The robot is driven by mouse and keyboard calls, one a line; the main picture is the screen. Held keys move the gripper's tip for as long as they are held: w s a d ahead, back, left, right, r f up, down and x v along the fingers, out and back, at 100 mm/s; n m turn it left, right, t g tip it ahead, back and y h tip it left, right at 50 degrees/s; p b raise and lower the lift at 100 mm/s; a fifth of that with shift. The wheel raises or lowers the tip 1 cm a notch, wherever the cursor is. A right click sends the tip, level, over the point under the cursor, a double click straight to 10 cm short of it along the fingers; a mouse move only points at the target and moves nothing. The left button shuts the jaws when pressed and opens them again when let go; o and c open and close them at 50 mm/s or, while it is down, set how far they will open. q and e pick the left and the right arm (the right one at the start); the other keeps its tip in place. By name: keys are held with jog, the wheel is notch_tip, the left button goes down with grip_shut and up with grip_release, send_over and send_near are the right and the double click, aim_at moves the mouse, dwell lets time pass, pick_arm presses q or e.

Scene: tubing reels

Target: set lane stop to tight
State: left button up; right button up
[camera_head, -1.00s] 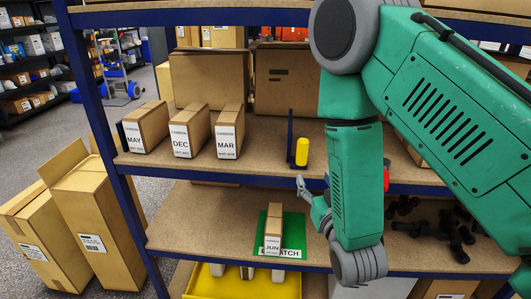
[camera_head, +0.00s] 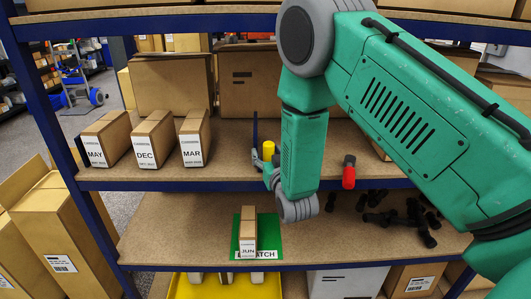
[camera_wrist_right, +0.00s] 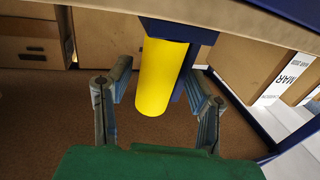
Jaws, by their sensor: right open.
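The lane stop is a thin dark blue upright plate (camera_head: 255,130) with a yellow cylindrical handle (camera_head: 269,149) on the upper shelf. It stands right of the MAR box (camera_head: 194,140), with a gap between them. My right gripper (camera_head: 268,172) is open at the shelf's front edge, just below and in front of the handle. In the right wrist view the yellow handle (camera_wrist_right: 162,76) lies between the spread fingers, with no clear contact on either side. The plate is partly hidden behind the handle there. My left gripper is not in view.
MAY (camera_head: 104,140) and DEC (camera_head: 152,140) boxes stand left of MAR. Large cartons (camera_head: 170,84) stand behind. A red-and-black object (camera_head: 349,172) is at the shelf edge on the right. Below, a JUN box (camera_head: 248,233) stands on a green mat (camera_head: 270,244); black parts (camera_head: 408,215) lie to the right.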

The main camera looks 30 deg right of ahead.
aim_at(197, 136)
jog(key=shift+d+f, duration=0.15)
jog(key=shift+d, duration=0.6)
jog(key=shift+c, duration=1.2)
jog(key=c, duration=0.7)
jog(key=shift+a, duration=0.4)
grip_shut()
jog(key=shift+w+a, duration=0.25)
jog(key=shift+a, duration=0.15)
jog(key=w+a, duration=0.2)
jog(key=a, duration=0.1)
jog(key=w+a+b, duration=0.1)
jog(key=w+a, duration=0.1)
jog(key=a, duration=0.2)
jog(key=w+a+b, duration=0.1)
jog(key=w+a, duration=0.1)
jog(key=a, duration=0.1)
jog(key=shift+w+a, duration=0.35)
jog(key=shift+a, duration=0.15)
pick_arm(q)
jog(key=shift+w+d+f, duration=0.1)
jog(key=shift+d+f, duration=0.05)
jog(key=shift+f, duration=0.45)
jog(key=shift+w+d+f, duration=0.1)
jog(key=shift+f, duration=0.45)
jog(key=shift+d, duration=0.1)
pick_arm(e)
jog(key=shift+d, duration=0.15)
